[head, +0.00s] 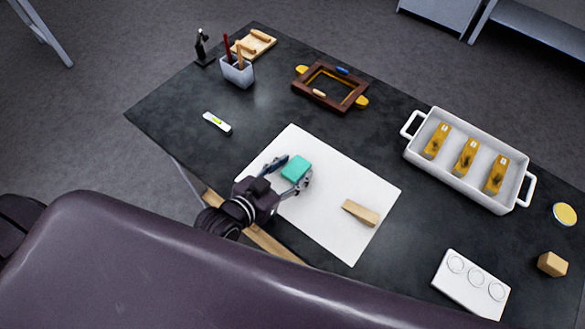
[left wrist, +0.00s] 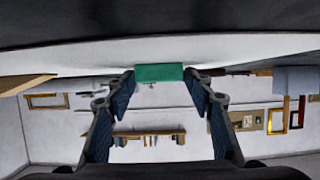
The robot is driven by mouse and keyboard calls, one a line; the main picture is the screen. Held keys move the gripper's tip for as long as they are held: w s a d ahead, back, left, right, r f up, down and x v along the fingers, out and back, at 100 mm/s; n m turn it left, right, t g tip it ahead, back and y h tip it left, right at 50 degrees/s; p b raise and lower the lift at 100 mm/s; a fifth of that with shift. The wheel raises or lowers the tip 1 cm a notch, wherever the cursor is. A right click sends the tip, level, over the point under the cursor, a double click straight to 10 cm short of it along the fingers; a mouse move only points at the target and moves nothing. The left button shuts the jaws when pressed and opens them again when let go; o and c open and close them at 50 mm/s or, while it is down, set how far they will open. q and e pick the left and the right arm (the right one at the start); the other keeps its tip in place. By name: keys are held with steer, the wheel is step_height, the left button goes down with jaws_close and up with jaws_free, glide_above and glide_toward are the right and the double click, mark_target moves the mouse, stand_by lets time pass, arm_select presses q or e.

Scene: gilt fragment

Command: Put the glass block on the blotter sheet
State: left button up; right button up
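The glass block (head: 296,168), a small teal-green block, is over the near left part of the white blotter sheet (head: 335,172). My left gripper (head: 295,170) reaches in from the left, with one finger along each side of the block. In the left wrist view the glass block (left wrist: 159,73) sits between the two fingertips, which meet its side edges with no clear gap. It looks held in my left gripper (left wrist: 159,76). The block is at or very near the sheet; the contact below it is hidden. My right gripper is not in view.
A wooden wedge (head: 361,213) lies on the sheet's right part. A white tray (head: 413,150) with several amber pieces stands right. A brown frame (head: 311,93), a pen cup (head: 238,73) and a small level (head: 217,124) lie farther back. Dark tabletop around the sheet is mostly clear.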

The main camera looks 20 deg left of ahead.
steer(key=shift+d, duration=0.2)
arm_select(q)
steer(key=shift+r, duration=0.15)
steer(key=shift+s+a, duration=0.1)
steer(key=shift+s, duration=0.2)
steer(key=b+v, duration=0.1)
steer(key=v, duration=0.9)
steer(key=shift+r, duration=0.1)
steer(key=shift+s+a+r, duration=0.2)
steer(key=shift+s+r, duration=0.15)
steer(key=shift+s, duration=0.25)
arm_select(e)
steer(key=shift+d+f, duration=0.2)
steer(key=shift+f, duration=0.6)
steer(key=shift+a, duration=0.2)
